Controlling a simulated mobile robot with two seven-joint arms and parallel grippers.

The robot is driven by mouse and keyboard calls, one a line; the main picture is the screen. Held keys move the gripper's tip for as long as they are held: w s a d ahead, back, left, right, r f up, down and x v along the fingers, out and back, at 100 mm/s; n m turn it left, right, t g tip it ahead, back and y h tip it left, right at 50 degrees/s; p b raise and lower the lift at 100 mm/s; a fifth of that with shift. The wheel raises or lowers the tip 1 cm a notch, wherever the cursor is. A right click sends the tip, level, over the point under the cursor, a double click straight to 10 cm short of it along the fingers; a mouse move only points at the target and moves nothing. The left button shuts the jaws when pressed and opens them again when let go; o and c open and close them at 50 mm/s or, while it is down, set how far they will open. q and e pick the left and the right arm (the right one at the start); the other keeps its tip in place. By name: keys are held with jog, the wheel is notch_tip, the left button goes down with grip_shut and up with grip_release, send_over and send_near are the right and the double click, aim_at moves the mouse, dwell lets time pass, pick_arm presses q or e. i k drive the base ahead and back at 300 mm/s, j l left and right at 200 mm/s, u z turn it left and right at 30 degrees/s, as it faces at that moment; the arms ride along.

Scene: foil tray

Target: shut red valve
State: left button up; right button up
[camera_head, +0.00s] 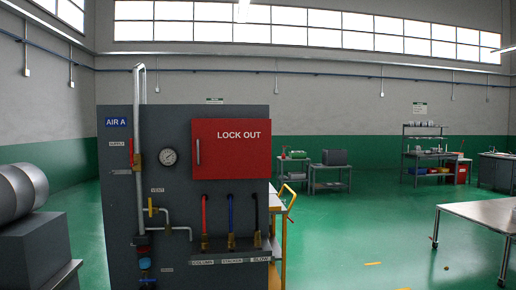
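A red valve handle (131,153) stands upright, in line with the grey vertical pipe, on the left part of a dark grey panel (240,112). A brass-coloured body sits beside it on the pipe, near a small label that seems to read SUPPLY. Neither of my grippers is in view.
The panel also holds a pressure gauge (169,157), a yellow vent handle (150,207), a blue knob (144,263), red, blue and black hoses, and a red LOCK OUT box (231,149). A yellow-handled cart (289,205) stands behind. Green floor is open to the right, before a metal table (480,212).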

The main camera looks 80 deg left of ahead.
aim_at(132, 163)
jog(key=k+j+u, duration=0.1)
jog(key=u, duration=1.45)
